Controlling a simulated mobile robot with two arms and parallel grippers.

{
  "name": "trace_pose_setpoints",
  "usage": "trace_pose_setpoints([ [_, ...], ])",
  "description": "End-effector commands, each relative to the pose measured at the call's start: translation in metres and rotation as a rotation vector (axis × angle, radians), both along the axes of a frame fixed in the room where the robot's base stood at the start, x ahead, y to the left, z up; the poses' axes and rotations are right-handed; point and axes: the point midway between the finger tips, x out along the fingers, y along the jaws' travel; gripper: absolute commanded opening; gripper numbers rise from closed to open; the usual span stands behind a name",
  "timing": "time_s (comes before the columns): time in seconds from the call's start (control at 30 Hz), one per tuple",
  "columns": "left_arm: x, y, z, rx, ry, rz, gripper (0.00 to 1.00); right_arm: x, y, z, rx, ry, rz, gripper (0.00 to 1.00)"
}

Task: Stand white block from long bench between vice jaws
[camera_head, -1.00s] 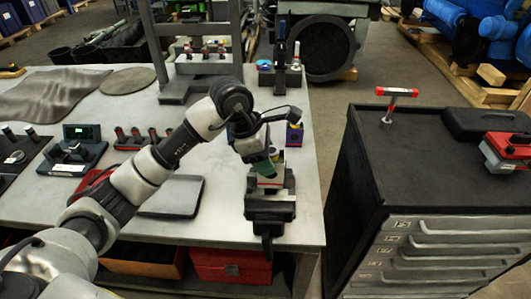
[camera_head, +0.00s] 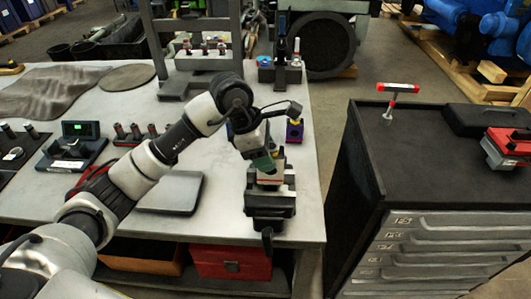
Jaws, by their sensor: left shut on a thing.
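The dark vice (camera_head: 270,204) stands at the front right corner of the long bench (camera_head: 222,217), its handle hanging over the front edge. My left gripper (camera_head: 265,166) points down just above the vice, with its greenish fingers over the jaws. It is shut on a small white block (camera_head: 270,177), which shows only in part below the fingers. The block is at the vice jaws; I cannot tell whether it touches them or how deep it sits. My right gripper is not in view.
A grey flat plate (camera_head: 170,193) lies left of the vice. A black tool cabinet (camera_head: 420,150) with a red-handled T-tool (camera_head: 394,96) stands to the right, across a gap.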

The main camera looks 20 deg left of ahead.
Motion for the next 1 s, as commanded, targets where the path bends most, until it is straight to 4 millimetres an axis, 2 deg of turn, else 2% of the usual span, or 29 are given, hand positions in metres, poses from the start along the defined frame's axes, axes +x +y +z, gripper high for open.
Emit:
trace_pose_setpoints([
  [1.0,0.0012,0.0002,0.0008,-0.001,-0.003,0.0,0.23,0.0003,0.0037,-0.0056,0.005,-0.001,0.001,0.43],
])
